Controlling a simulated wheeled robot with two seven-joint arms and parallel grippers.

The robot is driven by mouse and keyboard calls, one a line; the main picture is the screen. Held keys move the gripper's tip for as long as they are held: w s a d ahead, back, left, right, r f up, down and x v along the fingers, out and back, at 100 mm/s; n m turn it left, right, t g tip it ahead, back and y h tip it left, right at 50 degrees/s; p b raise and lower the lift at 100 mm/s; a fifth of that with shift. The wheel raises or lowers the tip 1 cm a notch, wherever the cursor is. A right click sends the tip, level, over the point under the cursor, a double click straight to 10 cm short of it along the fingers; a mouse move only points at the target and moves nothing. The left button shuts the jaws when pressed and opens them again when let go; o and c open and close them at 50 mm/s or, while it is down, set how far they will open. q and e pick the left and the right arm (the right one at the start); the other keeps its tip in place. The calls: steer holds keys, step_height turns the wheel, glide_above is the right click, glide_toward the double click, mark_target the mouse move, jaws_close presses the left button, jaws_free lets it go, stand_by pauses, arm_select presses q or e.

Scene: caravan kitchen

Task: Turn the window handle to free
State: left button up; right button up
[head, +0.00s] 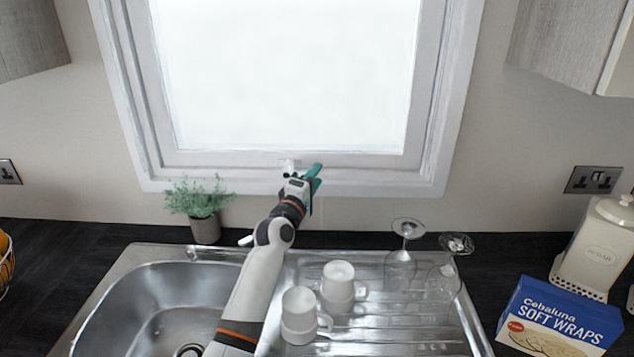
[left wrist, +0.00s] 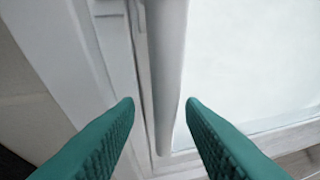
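The window handle (head: 290,163) is a small white piece at the bottom of the window frame in the head view, partly hidden by my left gripper. In the left wrist view a long white bar, which looks like the handle (left wrist: 166,75), runs down from the top edge to between the fingers. My left gripper (head: 316,176) has teal fingers and is at the lower window frame. In the left wrist view the gripper (left wrist: 160,103) is open, with one finger on each side of the bar and a gap showing on both sides. My right gripper is not in view.
My left arm reaches over the steel sink (head: 180,290). A potted plant (head: 205,226) stands left of the arm. White mugs (head: 338,285) and upturned glasses (head: 403,255) stand on the drainer to its right. A wraps box (head: 560,320) is at the far right.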

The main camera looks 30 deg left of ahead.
arm_select(q)
steer(key=shift+w+r, duration=0.2)
steer(key=shift+w, duration=0.5)
steer(key=shift+c, duration=0.6)
jaws_close()
